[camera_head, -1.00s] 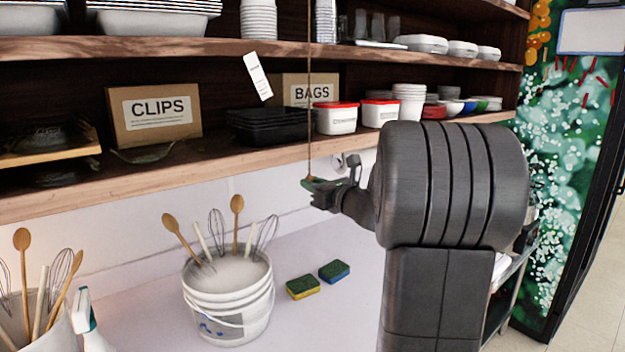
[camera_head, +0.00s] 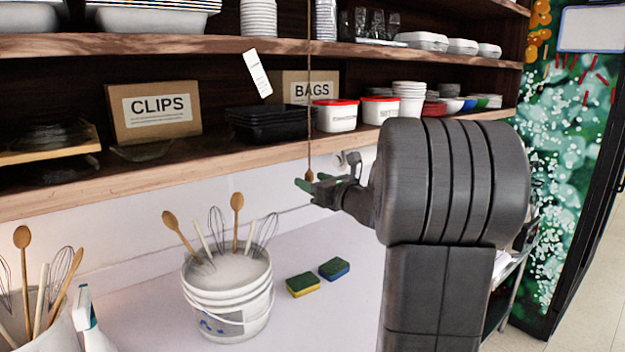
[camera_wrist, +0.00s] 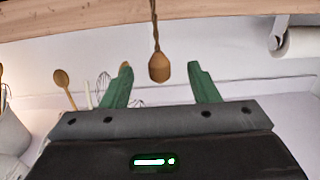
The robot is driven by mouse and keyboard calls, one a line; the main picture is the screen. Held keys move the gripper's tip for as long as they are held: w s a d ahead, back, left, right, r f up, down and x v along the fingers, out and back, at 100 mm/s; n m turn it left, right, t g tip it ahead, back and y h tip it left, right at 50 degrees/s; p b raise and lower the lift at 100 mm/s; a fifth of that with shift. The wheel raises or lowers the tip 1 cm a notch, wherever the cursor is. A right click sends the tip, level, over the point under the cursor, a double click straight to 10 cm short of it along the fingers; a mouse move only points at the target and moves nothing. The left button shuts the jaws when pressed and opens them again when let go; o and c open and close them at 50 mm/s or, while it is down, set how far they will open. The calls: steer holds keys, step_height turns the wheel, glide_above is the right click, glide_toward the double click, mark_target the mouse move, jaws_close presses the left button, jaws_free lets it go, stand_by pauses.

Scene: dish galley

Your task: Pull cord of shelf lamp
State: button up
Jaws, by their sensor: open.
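The lamp cord (camera_head: 309,110) hangs straight down in front of the shelves. A small wooden knob (camera_head: 309,175) is at its lower end, just below the lower shelf's edge. My gripper (camera_head: 307,183) is open at the knob's height in the head view. In the wrist view the knob (camera_wrist: 159,67) hangs between the two green fingertips of my gripper (camera_wrist: 160,72), with a gap on each side. The cord (camera_wrist: 154,22) runs up out of the wrist view. The lamp itself is not in view.
A white bucket (camera_head: 228,300) of whisks and spoons stands on the counter below, left of my gripper. Two sponges (camera_head: 303,284) lie beside it. The lower shelf (camera_head: 230,163) runs close above my gripper. A paper roll (camera_wrist: 300,42) hangs at the right in the wrist view.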

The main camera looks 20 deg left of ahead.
steer(key=v, duration=0.8)
steer(key=shift+b, duration=0.35)
steer(key=shift+a, duration=0.15)
steer(key=x, duration=0.7)
steer(key=shift+w+a+f, duration=0.3)
steer(key=shift+f, duration=0.2)
steer(key=shift+r, duration=0.1)
